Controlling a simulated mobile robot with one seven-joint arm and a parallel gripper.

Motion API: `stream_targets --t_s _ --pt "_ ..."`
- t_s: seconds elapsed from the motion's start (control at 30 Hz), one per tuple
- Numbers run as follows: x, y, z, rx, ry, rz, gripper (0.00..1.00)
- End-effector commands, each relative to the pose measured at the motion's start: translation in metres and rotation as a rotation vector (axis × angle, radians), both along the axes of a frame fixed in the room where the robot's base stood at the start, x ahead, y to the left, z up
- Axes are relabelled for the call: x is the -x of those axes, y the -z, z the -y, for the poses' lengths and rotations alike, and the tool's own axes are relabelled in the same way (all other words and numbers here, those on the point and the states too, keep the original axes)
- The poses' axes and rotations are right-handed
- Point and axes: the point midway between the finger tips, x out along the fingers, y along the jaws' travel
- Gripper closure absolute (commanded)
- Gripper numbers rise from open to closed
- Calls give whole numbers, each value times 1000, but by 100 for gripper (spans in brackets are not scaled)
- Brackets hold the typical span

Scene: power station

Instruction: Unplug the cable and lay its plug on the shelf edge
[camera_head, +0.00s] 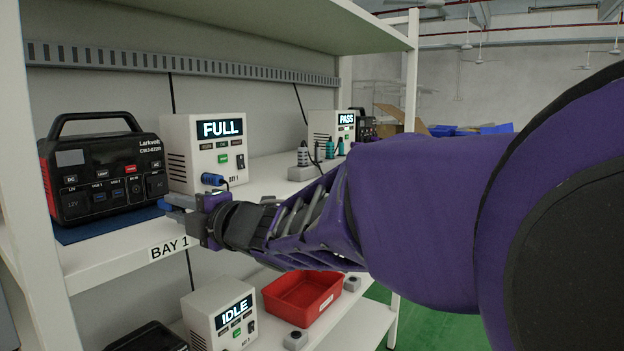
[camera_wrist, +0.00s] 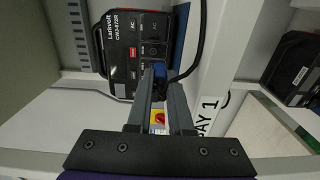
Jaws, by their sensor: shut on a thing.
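The black-and-red Larkvolt power station (camera_head: 105,172) stands on the shelf at the left in the head view; its socket panel (camera_wrist: 150,35) shows at the top of the wrist view. My gripper (camera_head: 170,204) reaches in from the right, just above the shelf edge (camera_head: 125,262) near the BAY 1 label. In the wrist view, my gripper (camera_wrist: 159,80) is shut on a blue plug (camera_wrist: 159,70), close to the panel; its black cable (camera_wrist: 196,55) curves off right. Whether the plug touches a socket is hidden. Another blue connector (camera_head: 212,179) shows before the FULL tester.
A white tester reading FULL (camera_head: 180,140) stands behind my gripper. A PASS tester (camera_head: 322,127) and grey blocks with plugs are farther along. Below are an IDLE tester (camera_head: 212,302) and a red bin (camera_head: 302,306). A shelf board overhangs above.

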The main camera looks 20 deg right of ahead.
Motion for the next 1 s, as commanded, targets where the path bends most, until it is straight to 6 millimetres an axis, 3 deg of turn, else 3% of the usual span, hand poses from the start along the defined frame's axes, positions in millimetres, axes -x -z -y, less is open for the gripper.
stream_targets --t_s 0.03,0.77,0.8,0.97,1.0 --pt "7 -14 0 -1 -1 28 100" --pt "7 4 0 -1 -1 28 100" --pt "7 2 0 -1 -1 29 76" --pt "7 3 0 0 -1 27 47" --pt "7 3 0 -1 -1 26 46"
